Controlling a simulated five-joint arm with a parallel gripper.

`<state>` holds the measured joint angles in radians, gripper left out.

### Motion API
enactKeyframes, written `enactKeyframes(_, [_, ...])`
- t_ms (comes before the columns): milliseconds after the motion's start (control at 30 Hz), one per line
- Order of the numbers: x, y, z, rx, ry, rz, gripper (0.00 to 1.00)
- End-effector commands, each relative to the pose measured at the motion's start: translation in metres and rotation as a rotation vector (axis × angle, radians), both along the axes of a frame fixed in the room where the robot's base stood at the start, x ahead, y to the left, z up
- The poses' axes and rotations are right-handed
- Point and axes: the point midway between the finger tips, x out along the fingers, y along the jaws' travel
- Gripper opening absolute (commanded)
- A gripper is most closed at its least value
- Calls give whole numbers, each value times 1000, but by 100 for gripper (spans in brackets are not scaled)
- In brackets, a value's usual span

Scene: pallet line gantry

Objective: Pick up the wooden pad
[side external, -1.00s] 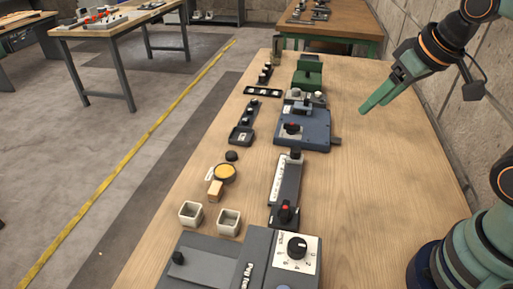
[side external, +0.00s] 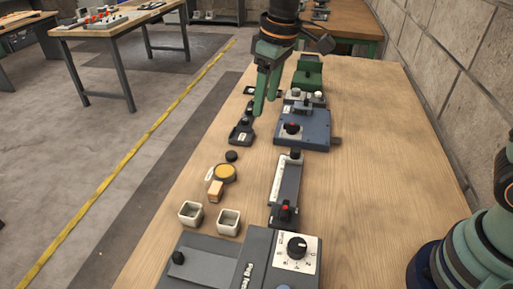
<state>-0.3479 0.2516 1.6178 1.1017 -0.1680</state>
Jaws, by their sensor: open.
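The wooden pad (side external: 215,188) is a small light-brown block near the left edge of the workbench. It lies just in front of a round yellow-topped button (side external: 225,172). My gripper (side external: 264,107) is green, points down and is open with nothing between its fingers. It is above the far part of the bench, behind the pad and to its right, well apart from it. Its fingers hide part of the row of small black devices.
Two small square cups (side external: 191,213) stand in front of the pad. A grey control box (side external: 250,262) with a dial fills the near end. A blue device (side external: 306,128) and a long switch unit (side external: 287,180) stand right of the pad. The bench's right side is clear.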

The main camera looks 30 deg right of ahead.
Motion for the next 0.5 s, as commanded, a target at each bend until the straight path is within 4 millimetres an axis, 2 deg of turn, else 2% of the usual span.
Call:
enactKeyframes(33, [6, 16, -13, -11, 26, 37, 62])
enactKeyframes(100, [14, 36, -28, -24, 52, 84, 62])
enactKeyframes(300, [24, 85, -71, -59, 117, 203, 62])
enactKeyframes(500, [24, 108, -97, -78, 149, 263, 62])
